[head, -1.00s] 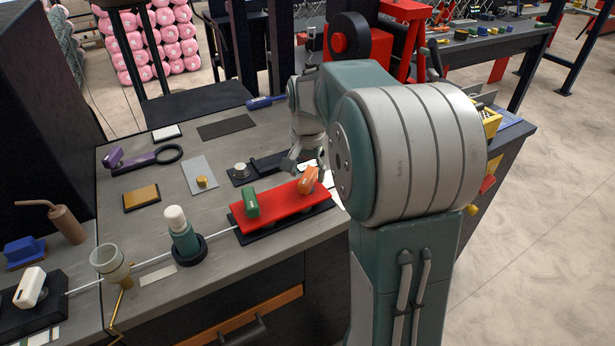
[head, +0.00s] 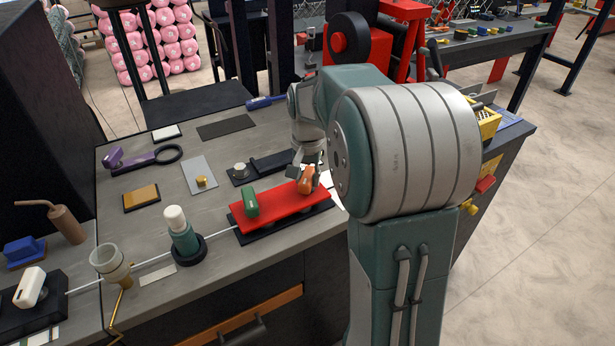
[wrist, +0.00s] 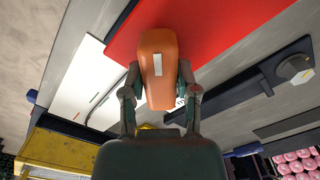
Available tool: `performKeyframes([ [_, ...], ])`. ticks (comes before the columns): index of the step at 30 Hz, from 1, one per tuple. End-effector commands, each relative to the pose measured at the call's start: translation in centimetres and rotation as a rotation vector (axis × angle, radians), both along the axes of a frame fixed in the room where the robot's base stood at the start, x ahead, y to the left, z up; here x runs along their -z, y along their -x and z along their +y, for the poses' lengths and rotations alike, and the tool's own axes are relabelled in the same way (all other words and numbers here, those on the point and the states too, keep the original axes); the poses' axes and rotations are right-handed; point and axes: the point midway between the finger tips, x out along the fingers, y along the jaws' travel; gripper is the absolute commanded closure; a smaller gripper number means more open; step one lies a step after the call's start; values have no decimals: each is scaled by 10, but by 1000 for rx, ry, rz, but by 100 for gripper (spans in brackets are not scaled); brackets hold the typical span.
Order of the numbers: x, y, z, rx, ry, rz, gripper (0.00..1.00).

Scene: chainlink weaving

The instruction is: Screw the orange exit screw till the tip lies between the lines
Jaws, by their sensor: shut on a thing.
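The orange exit screw (head: 306,181) sits at the right end of a red plate (head: 284,211). In the wrist view, its rounded orange body (wrist: 158,50) bears a pale rectangular mark. My gripper (wrist: 158,88) is shut on it, one dark finger on each side; the gripper (head: 306,168) also shows over the screw in the head view. A green piece (head: 250,202) stands on the left part of the plate. A white card (wrist: 88,92) with small coloured lines lies beside the plate in the wrist view. The screw's tip is hidden, and I cannot tell where it lies against the lines.
A thin white line runs left from the red plate past a green bottle with a white cap (head: 181,232) and a beige funnel (head: 110,264). A black fixture with a pale knob (head: 240,170) lies behind the plate.

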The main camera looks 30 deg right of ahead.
Motion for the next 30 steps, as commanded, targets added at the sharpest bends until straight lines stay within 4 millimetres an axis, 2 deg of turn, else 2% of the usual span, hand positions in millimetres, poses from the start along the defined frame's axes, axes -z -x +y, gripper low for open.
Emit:
performKeyframes([
  [7,1,0,1,-158,-2,1,100],
  [17,1,0,1,-180,-2,1,100],
  [18,1,0,1,-180,-2,1,56],
  [20,1,0,1,-179,-3,2,29],
  [21,1,0,1,-179,-2,1,26],
  [30,1,0,0,-178,-1,1,26],
])
